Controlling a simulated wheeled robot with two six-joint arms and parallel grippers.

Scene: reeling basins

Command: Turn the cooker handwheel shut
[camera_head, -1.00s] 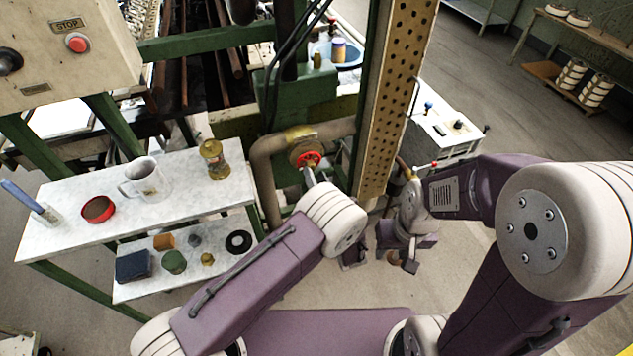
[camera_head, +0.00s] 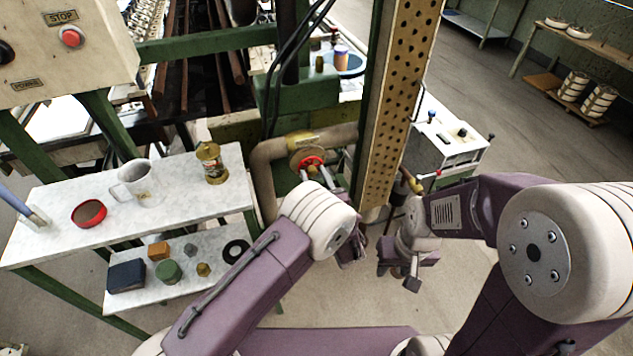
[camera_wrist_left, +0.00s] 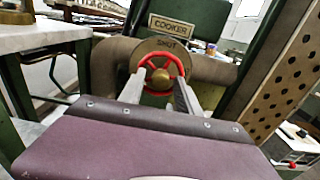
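The cooker handwheel is a red ring with a brass hub on a pipe fitting. It shows in the head view (camera_head: 311,161) and faces me in the left wrist view (camera_wrist_left: 161,75), below a COOKER plate (camera_wrist_left: 173,27) and the word SHUT. My left gripper (camera_head: 320,172) is at the wheel.
A tan perforated post (camera_head: 394,110) stands just right of the wheel. A thick pipe (camera_head: 262,175) bends down on its left. A white shelf table (camera_head: 50,240) at left holds a mug (camera_head: 135,182), a red bowl (camera_head: 89,213) and a brass tin (camera_head: 211,163).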

